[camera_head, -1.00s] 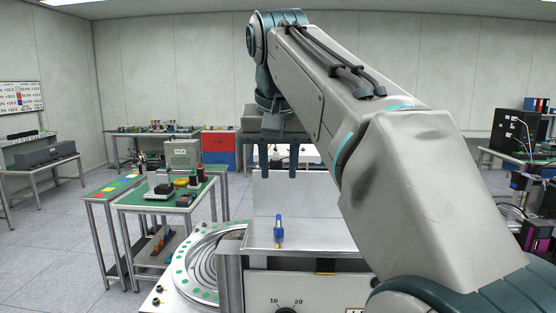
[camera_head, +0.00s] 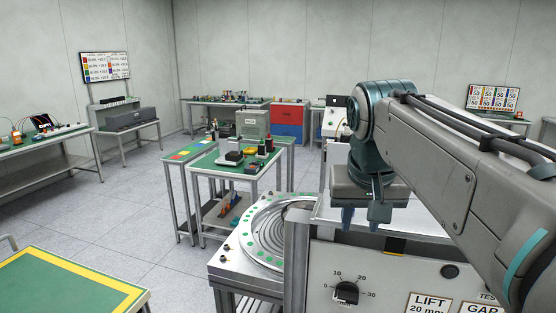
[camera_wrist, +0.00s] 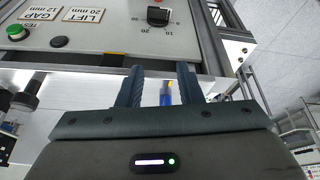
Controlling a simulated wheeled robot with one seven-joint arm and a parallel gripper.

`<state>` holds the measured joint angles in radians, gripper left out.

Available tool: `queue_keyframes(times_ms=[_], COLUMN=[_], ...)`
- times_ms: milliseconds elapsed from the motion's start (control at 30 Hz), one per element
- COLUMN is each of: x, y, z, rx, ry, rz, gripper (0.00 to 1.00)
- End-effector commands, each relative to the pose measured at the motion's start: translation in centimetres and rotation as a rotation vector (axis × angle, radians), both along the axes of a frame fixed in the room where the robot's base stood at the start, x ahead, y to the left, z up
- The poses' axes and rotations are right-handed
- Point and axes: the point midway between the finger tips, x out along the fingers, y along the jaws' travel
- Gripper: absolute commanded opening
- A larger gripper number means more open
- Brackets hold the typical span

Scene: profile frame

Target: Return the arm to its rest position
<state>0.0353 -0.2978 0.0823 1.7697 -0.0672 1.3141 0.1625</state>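My arm (camera_head: 440,165) reaches in from the right side of the head view, bent at a teal joint. My gripper (camera_head: 363,217) hangs from it, fingers down, in front of the metal tray of a machine. In the wrist view my gripper (camera_wrist: 158,85) has its two dark fingers apart. In the head view I cannot see that piece now.
The machine's front panel (camera_head: 400,280) has a dial (camera_head: 346,292) and lies below my gripper. A round grooved plate (camera_head: 262,235) with green dots is to its left. A green cart (camera_head: 235,165) stands behind it. A green table with a yellow border (camera_head: 65,285) is at front left. Open floor lies between.

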Motion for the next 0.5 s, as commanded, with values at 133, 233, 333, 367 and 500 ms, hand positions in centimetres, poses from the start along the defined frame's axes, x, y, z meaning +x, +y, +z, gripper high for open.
queue_keyframes(times_ms=[133, 233, 333, 367, 500], x=[-3.0, -5.1, -7.2, -7.8, -10.0], y=[-0.3, -0.6, -0.7, -0.7, -0.8], z=[-5.6, -9.4, -13.0, -14.0, -17.5], rx=[0.004, 0.01, 0.016, 0.019, 0.027], ry=[0.014, 0.019, 0.024, 0.026, 0.029], rz=[0.04, 0.064, 0.086, 0.091, 0.109], gripper=[0.33, 0.33, 0.33, 0.33, 0.33])
